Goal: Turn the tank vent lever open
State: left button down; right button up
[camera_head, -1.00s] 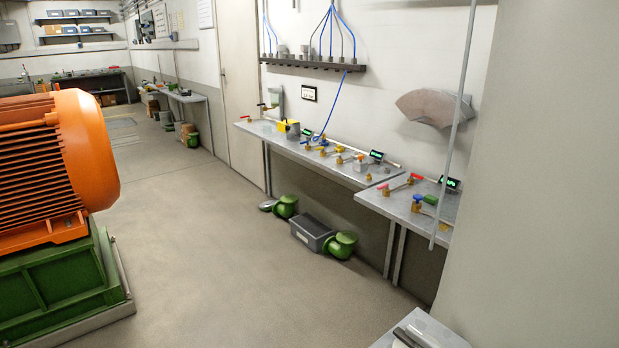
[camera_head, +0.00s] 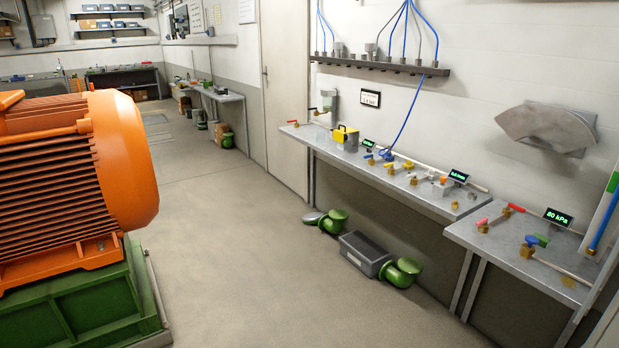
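Several small valves with coloured levers stand on two wall benches at the right. The longer bench (camera_head: 425,198) carries blue, yellow and orange levers and a dark display (camera_head: 458,176). A red lever (camera_head: 292,122) is at its far end. I cannot tell which one is the tank vent lever. Neither gripper shows.
A large orange motor (camera_head: 75,170) on a green base (camera_head: 85,300) blocks the left. A grey bin (camera_head: 365,254) and green pipe pieces (camera_head: 403,272) lie on the floor by the bench. The floor (camera_head: 240,240) between is clear.

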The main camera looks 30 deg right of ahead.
aim_at(484, 222)
jog(key=i+z, duration=0.45)
jog(key=i+j+z, duration=0.15)
jog(key=i+z, duration=0.35)
jog(key=i+l+z, duration=0.15)
jog(key=z, duration=0.25)
jog(key=i+z, duration=0.3)
jog(key=z, duration=0.15)
jog(key=i+z, duration=0.25)
jog(key=z, duration=0.15)
jog(key=i+l+z, duration=0.1)
jog(key=i+l, duration=0.15)
jog(key=i+l+z, duration=0.1)
jog(key=i+l, duration=0.15)
jog(key=i, duration=0.25)
